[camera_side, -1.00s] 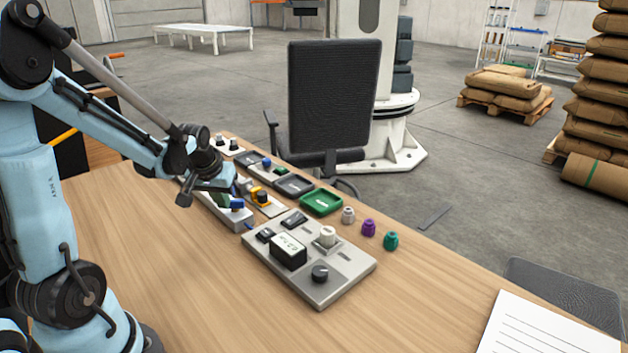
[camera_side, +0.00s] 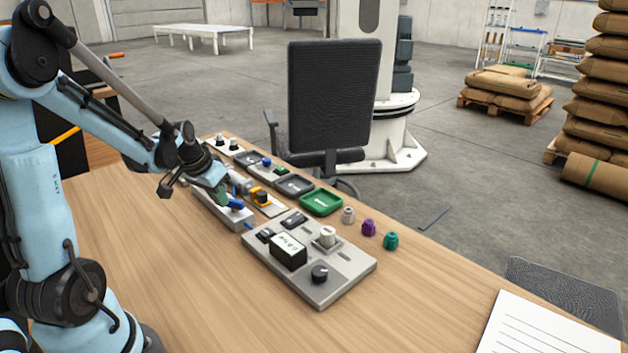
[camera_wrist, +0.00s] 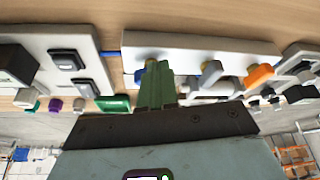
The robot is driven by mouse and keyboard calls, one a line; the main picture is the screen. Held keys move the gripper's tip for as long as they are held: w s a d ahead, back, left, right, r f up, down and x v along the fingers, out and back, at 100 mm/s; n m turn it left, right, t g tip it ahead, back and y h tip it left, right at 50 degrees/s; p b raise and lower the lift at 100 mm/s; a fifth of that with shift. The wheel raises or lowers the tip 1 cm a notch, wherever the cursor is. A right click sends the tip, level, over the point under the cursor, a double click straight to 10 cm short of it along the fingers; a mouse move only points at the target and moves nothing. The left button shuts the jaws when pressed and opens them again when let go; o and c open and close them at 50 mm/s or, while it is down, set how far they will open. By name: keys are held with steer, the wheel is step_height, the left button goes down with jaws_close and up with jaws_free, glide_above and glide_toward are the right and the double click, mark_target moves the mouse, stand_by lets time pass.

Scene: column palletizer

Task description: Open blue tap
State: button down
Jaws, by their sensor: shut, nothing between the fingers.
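The blue tap's handle (camera_side: 236,204) shows on a light grey panel (camera_side: 238,220) in the side view, just right of my gripper (camera_side: 221,197). In the wrist view the blue part (camera_wrist: 139,76) shows just left of my gripper (camera_wrist: 155,72), whose green fingers are together with nothing between them. The fingertips are close beside the tap and cover part of it. I cannot tell whether they touch it, nor how far the handle is turned.
A grey control panel (camera_side: 335,282) with a display and knobs lies nearer on the table. A green tray (camera_side: 321,202) and small grey, purple and teal knobs (camera_side: 391,240) stand along the far edge. An orange-handled part (camera_wrist: 260,75) is near the tap. The table's front is clear.

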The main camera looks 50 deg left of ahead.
steer(key=shift+a+m+h, duration=0.4)
steer(key=shift+m, duration=0.8)
steer(key=shift+w+d, duration=0.1)
steer(key=shift+w, duration=0.05)
steer(key=shift+w+d, duration=0.35)
steer(key=shift+w, duration=0.5)
steer(key=shift+s, duration=0.15)
steer(key=s, duration=0.5)
steer(key=shift+s+a, duration=0.1)
steer(key=shift+s, duration=0.05)
steer(key=v, duration=1)
